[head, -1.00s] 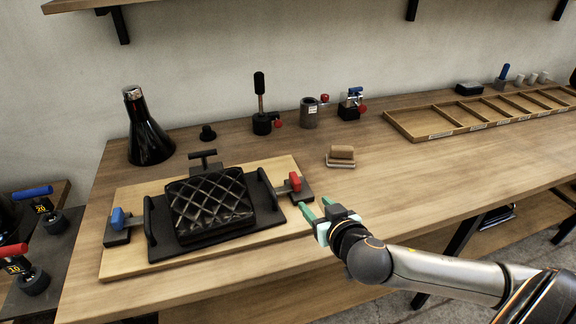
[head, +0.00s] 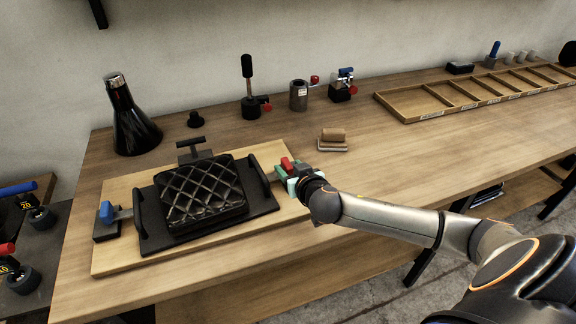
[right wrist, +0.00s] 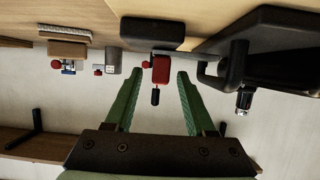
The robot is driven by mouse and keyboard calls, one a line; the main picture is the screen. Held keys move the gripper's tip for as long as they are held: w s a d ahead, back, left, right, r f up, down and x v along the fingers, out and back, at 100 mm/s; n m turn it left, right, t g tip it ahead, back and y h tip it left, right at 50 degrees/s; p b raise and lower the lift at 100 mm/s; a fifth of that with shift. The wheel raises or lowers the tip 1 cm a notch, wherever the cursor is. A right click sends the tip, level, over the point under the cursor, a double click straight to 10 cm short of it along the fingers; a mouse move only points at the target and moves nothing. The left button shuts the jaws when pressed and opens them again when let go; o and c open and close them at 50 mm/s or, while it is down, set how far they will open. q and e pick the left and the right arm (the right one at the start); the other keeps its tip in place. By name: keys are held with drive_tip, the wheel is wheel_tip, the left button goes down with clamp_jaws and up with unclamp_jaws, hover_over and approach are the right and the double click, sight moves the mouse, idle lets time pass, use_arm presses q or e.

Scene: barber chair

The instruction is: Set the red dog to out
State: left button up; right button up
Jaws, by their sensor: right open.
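The red dog (head: 286,164) is a small red-handled latch at the right side of the black plate (head: 151,225) on the wooden board (head: 113,262). My right gripper (head: 288,177) is at the red dog, its green fingers open. In the right wrist view the red dog (right wrist: 160,70) shows between the open fingertips (right wrist: 156,76), with a gap to each finger; contact cannot be told. A blue dog (head: 106,211) sits at the plate's left side. A black quilted pad (head: 203,193) lies on the plate. My left gripper is not in view.
A black handle (head: 259,175) of the plate stands just left of my right gripper. A brush-like wooden block (head: 333,136) lies behind it. A dark bottle (head: 133,122) and several small fixtures stand along the wall. The bench to the right is clear up to a wooden tray (head: 398,113).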

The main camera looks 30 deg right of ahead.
drive_tip(key=shift+x, duration=0.8)
clamp_jaws()
idle(1.0)
